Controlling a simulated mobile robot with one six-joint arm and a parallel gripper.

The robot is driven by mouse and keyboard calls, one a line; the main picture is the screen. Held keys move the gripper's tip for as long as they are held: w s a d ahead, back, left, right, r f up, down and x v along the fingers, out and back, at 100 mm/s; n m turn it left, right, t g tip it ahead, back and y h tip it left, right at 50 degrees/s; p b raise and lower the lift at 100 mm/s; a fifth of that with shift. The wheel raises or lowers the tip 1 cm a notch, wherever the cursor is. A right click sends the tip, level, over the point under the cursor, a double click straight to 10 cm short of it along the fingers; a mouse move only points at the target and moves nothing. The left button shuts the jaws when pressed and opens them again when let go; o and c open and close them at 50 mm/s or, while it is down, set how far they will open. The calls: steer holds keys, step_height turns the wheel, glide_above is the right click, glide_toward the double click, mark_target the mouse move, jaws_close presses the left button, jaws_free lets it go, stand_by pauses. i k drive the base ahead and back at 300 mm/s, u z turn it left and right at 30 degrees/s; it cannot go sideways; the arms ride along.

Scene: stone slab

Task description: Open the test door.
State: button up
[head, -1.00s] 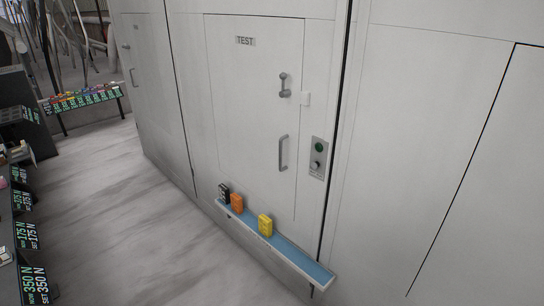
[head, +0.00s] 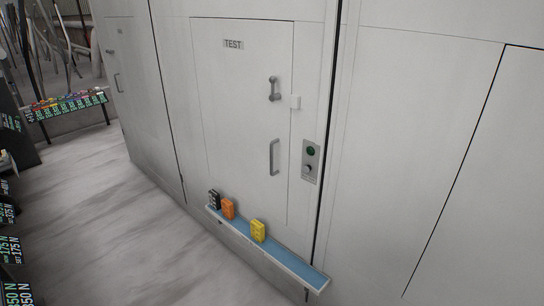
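The test door (head: 240,120) is a flat light-grey panel in the wall, marked by a small TEST label (head: 233,44). It looks shut, flush with the wall. A short grey latch lever (head: 273,88) sits near its right edge, upright. A small white block (head: 295,102) is beside the lever at the door's edge. A vertical grey bar handle (head: 274,157) is below the lever. Right of the door is a metal control plate (head: 311,161) with a green round button or lamp (head: 311,151) and a knob (head: 308,169). My gripper is not in view.
A narrow blue-topped shelf (head: 286,263) juts out below the door, holding black (head: 214,199), orange (head: 228,209) and yellow (head: 258,231) blocks. Another panel with a handle (head: 117,83) is further left. A rack of coloured items (head: 68,104) stands at the far left. The marbled floor (head: 110,220) is clear.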

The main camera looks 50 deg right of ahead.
mark_target(247, 134)
steer(key=i, duration=0.85)
